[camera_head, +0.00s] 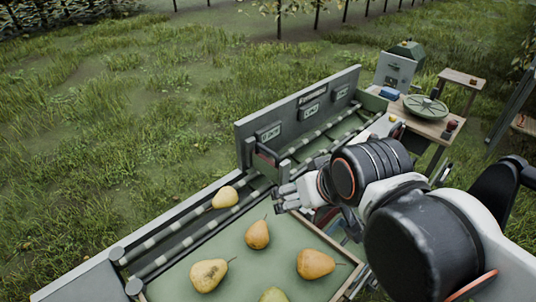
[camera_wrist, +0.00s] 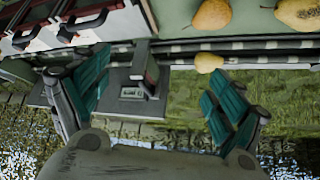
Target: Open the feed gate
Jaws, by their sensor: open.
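What looks like the feed gate (camera_head: 264,160) stands across the roller lane, a small dark panel with a reddish edge beside a grey post. In the wrist view a grey upright block with a label plate (camera_wrist: 132,92) shows between my fingers; I cannot tell whether it is the gate or its mount. My gripper (camera_head: 284,198) is open and empty, just in front of the gate in the head view. Its two teal-padded fingers (camera_wrist: 158,95) are spread wide in the wrist view. My fingers appear apart from the gate, and its latch or handle is not clear.
One pear (camera_head: 225,197) lies on the rollers. Several pears, including one yellow pear (camera_head: 209,275), lie in the green tray (camera_head: 232,255). A tall grey panel (camera_head: 300,112) backs the lane. A wooden table (camera_head: 430,126) holds a green round object (camera_head: 425,106). Grass lies left.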

